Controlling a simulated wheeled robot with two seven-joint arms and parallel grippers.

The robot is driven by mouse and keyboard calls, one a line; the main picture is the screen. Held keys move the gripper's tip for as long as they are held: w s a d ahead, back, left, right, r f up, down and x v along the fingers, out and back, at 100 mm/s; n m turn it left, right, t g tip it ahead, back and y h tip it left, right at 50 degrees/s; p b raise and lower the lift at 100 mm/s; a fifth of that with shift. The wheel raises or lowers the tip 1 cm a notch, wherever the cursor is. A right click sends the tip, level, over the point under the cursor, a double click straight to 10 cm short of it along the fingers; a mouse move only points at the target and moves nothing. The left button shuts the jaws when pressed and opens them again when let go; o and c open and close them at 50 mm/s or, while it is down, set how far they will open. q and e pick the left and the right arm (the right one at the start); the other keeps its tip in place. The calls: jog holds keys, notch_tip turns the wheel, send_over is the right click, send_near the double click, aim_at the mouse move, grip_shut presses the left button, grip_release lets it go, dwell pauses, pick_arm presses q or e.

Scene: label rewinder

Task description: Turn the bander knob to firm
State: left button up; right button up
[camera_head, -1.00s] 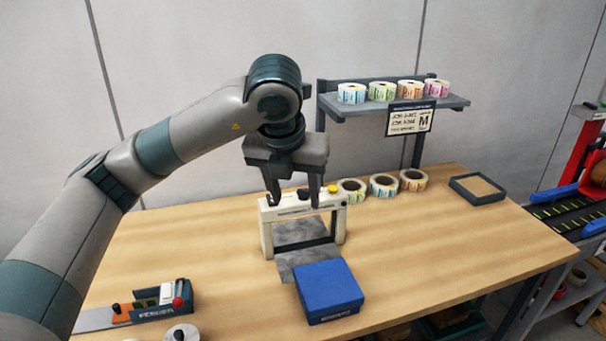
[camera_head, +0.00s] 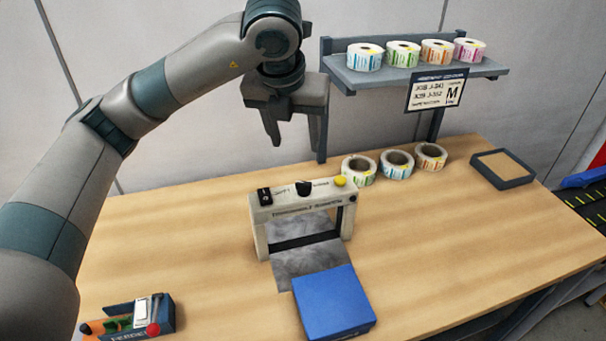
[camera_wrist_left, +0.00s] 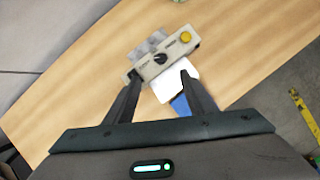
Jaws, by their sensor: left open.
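The bander (camera_head: 303,215) is a cream arch standing on the wooden table. On its top face are a black switch, a black knob (camera_head: 304,188) in the middle and a yellow button (camera_head: 340,181). The knob also shows in the left wrist view (camera_wrist_left: 160,59), with markings on both sides too small to read. My left gripper (camera_head: 295,145) is open and empty, above and behind the bander's top, apart from the knob. In the left wrist view its two fingers (camera_wrist_left: 160,80) point toward the bander. My right gripper is not in view.
A blue box (camera_head: 333,302) lies in front of the bander. Several label rolls (camera_head: 397,164) stand behind it to the right, below a shelf (camera_head: 420,74) holding more rolls. A tray (camera_head: 502,168) is at the right. A feeder (camera_head: 130,318) is at the front left.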

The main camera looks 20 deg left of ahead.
pick_arm(q)
jog(key=p, duration=0.7)
send_near(304, 183)
jog(key=x, duration=0.7)
jog(key=shift+w+a+f, duration=0.1)
jog(key=shift+f, duration=0.2)
jog(key=shift+w+f, duration=0.15)
jog(key=shift+f, duration=0.25)
jog(key=c, duration=1)
